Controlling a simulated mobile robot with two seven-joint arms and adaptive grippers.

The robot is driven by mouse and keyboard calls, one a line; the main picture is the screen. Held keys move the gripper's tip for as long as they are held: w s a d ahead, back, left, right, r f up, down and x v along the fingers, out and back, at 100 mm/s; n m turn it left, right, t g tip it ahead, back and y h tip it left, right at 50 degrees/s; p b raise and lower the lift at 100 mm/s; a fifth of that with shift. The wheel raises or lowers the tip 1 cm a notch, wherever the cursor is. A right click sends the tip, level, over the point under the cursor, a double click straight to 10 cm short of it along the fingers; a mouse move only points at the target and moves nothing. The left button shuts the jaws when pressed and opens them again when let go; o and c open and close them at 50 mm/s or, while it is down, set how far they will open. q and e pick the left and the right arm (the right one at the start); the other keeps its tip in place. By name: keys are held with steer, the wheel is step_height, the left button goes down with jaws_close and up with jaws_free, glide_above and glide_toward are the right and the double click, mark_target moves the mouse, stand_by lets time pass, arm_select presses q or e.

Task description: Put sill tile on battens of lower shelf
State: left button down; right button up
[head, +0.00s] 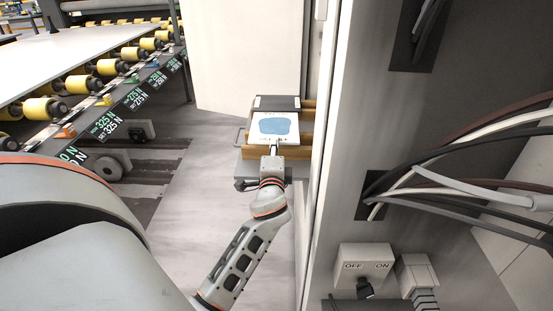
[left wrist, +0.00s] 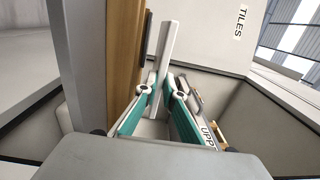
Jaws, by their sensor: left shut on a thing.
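The sill tile (head: 289,128) is a flat white piece with a blue patch on top. My left gripper (head: 273,149) is shut on its near edge. In the left wrist view the white tile (left wrist: 166,45) stands out edge-on from between the teal fingers (left wrist: 158,100). The tile is over the wooden battens (head: 264,152) of a shelf; whether it touches them I cannot tell. A batten (left wrist: 116,45) also shows beside the fingers in the left wrist view. My right gripper is not in view.
A dark flat piece (head: 277,102) lies just beyond the tile. A pale cabinet wall (head: 330,130) with cables (head: 470,140) and an OFF/ON switch box (head: 364,262) stands close on the right. A roller conveyor (head: 110,75) is at left. A label (left wrist: 208,135) beginning "UPP" is partly hidden.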

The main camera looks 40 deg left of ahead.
arm_select(q)
step_height(320, 180, down, 4)
steer(key=shift+r+b, duration=0.15)
steer(key=shift+b, duration=0.35)
steer(key=shift+f, duration=0.25)
steer(key=c, duration=2.2)
jaws_free()
steer(key=shift+o, duration=0.2)
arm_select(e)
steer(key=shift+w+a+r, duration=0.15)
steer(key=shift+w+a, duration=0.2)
arm_select(q)
steer(key=shift+r, duration=0.1)
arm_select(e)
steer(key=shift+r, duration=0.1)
